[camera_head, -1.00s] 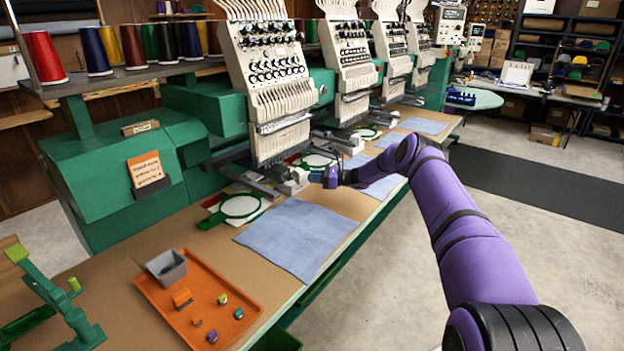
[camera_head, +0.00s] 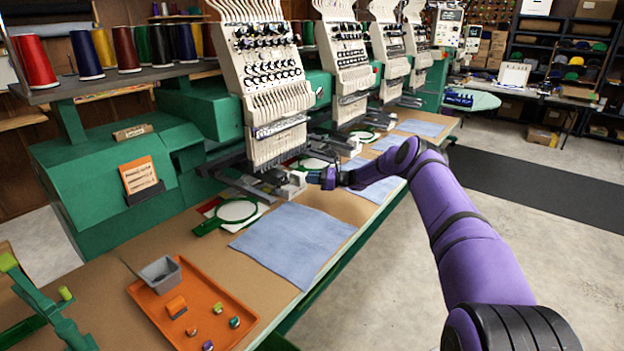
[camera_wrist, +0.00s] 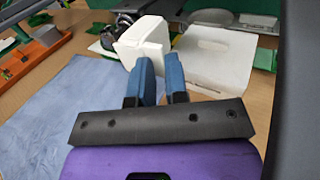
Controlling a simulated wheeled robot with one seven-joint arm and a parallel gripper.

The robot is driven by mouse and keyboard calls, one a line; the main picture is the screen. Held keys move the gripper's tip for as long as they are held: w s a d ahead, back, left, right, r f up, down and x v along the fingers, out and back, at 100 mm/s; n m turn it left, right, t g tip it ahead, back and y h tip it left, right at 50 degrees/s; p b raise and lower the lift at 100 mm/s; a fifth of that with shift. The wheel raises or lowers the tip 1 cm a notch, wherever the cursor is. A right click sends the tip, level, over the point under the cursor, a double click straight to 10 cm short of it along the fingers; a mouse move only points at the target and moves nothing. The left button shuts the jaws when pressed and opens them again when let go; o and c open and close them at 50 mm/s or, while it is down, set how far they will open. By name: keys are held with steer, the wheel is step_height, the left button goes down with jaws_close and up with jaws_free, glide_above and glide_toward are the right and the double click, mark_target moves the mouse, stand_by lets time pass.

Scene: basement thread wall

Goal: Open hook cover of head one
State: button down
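The first embroidery head (camera_head: 262,85) is the nearest of several cream heads on the left. Low under it is a pale hook arm with a whitish block (camera_head: 292,184), likely the hook cover. In the wrist view a white block (camera_wrist: 146,42) stands just beyond my fingertips, with a wider pale plate (camera_wrist: 212,62) to its right. My gripper (camera_head: 318,178) is at this block, near the table top. In the wrist view its two blue fingers (camera_wrist: 157,72) are apart with a narrow gap, and nothing clearly lies between them. Whether the left finger touches the white block I cannot tell.
A blue cloth (camera_head: 293,240) lies on the table in front of head one. A green hoop (camera_head: 236,211) lies to its left. An orange tray (camera_head: 215,303) with a grey bin (camera_head: 160,274) and small parts is nearer. Further heads stand behind; the floor right is clear.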

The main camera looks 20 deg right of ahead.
steer(key=c, duration=1.3)
jaws_free()
steer(key=shift+a+r, duration=0.1)
steer(key=shift+a, duration=0.6)
steer(key=v, duration=1.2)
steer(key=shift+w+d, duration=0.15)
steer(key=shift+w, duration=0.1)
